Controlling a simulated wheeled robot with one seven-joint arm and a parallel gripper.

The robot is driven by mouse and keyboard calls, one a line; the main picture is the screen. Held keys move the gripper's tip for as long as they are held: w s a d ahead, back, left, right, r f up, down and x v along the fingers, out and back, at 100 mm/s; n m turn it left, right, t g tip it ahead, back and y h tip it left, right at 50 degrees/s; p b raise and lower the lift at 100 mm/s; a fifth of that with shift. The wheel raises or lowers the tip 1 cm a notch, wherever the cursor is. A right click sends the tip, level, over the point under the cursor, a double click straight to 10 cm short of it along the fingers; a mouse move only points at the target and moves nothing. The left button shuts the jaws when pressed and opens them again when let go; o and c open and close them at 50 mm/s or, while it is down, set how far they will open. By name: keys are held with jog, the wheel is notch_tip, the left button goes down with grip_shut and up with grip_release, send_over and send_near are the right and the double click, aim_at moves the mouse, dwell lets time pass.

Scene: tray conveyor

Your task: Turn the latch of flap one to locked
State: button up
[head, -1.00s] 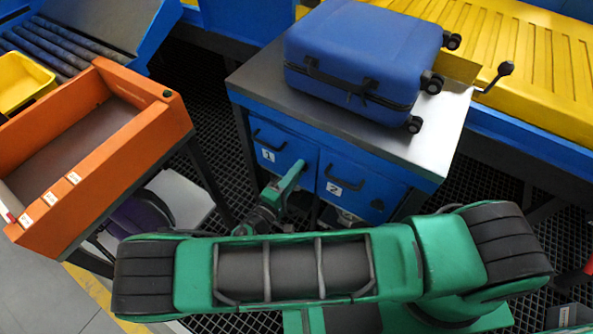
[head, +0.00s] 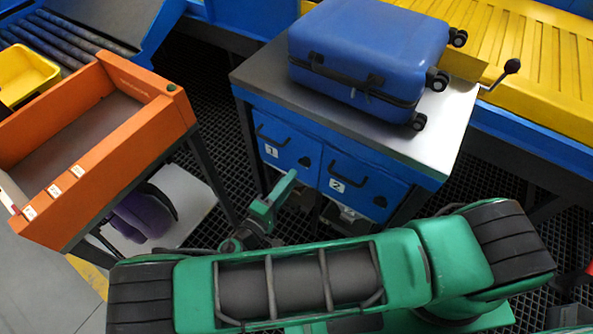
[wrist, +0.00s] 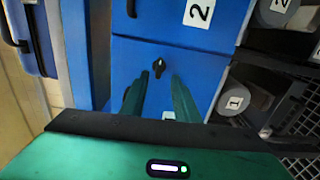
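Flap one (head: 284,150) is the left blue panel under the metal-topped stand, marked 1 and closed. Its latch (head: 304,161) is a small black knob near the flap's right edge. In the wrist view, which is turned sideways, the latch (wrist: 158,66) shows just beyond the fingertips. I cannot tell whether it is set to locked. My gripper (head: 291,175) is in front of flap one, below and left of the latch in the head view. In the wrist view my gripper (wrist: 160,78) has its two green fingers apart with nothing between them, lined up with the latch, seemingly not touching it.
Flap two (head: 358,186), with its own latch (head: 380,201), is beside flap one on the right. A blue suitcase (head: 365,45) lies on the stand's top (head: 262,77). An orange tray (head: 120,165) stands at left. Grey cylinders (wrist: 233,101) show at right in the wrist view.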

jog(key=shift+v, duration=2.4)
